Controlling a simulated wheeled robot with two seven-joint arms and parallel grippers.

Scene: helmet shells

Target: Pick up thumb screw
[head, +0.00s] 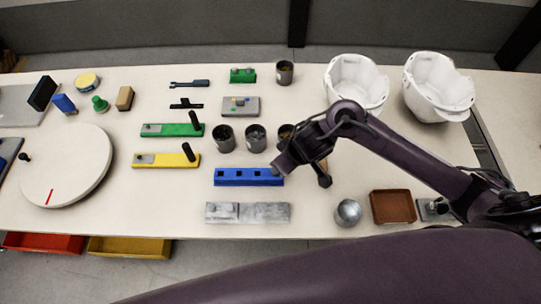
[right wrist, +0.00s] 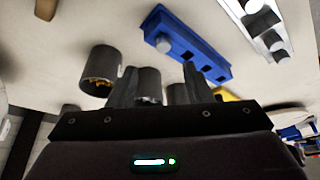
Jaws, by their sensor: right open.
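I cannot pick out a thumb screw for certain; any small parts inside the dark cups are too small to name. Three dark cups stand in a row at mid-table: a left one (head: 224,138), a middle one (head: 255,138) and a right one partly behind my right gripper (head: 284,168). In the right wrist view, one cup (right wrist: 98,70) shows yellowish contents and another cup (right wrist: 149,84) shows pale contents between my open, empty fingers (right wrist: 160,74). The fingertips are hidden in the head view. My left gripper is not in view.
A blue block with holes (head: 233,177) and a grey metal fixture (head: 248,213) lie in front of the cups. A fourth cup (head: 284,72) and white helmet shells (head: 356,84) stand behind.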

